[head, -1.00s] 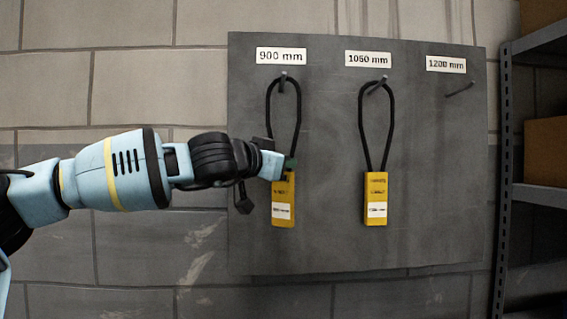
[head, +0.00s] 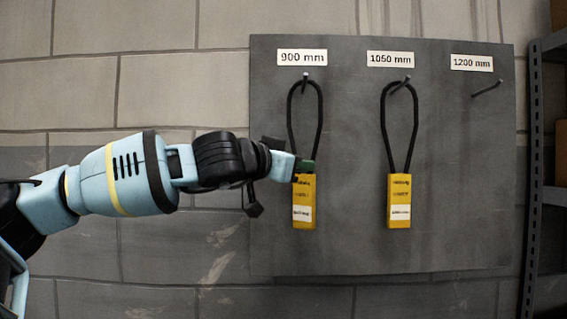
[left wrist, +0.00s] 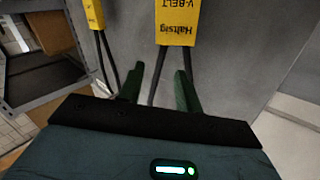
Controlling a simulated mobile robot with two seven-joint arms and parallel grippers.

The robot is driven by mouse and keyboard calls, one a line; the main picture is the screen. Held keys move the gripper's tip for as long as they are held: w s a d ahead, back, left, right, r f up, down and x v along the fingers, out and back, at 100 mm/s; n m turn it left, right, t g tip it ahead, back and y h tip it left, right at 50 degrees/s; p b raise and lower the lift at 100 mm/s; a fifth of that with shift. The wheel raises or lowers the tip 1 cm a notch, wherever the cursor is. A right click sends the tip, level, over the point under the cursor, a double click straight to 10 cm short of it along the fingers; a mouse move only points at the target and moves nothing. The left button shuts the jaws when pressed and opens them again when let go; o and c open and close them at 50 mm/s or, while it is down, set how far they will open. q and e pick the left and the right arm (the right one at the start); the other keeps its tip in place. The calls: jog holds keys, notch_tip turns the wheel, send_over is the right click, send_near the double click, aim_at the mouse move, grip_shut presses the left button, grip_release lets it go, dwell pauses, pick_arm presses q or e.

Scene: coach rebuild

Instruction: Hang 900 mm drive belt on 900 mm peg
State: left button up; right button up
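The 900 mm drive belt, a black loop (head: 321,118) with a yellow sleeve (head: 304,210), hangs on the 900 mm peg (head: 306,77), under the "900 mm" label. The loop's top passes over the peg and the sleeve hangs below. My left gripper (head: 308,165) is at the top of the sleeve, where the strands come out. In the left wrist view its green fingers (left wrist: 158,90) stand apart, with a belt strand showing between them and the yellow sleeve (left wrist: 177,22) beyond. Contact with the strands is unclear. My right gripper is not in view.
A similar 1050 mm belt (head: 399,205) hangs on the 1050 mm peg (head: 406,80) to the right. The 1200 mm peg (head: 487,88) is bare. The grey board (head: 350,250) is fixed to a block wall. A metal shelf rack (head: 535,180) stands at the right edge.

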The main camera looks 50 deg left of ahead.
pick_arm(q)
jog(key=shift+s+d+r, duration=0.1)
jog(key=shift+s+d, duration=0.15)
jog(key=shift+s, duration=0.85)
jog(key=shift+s+d, duration=0.2)
jog(key=shift+s, duration=0.9)
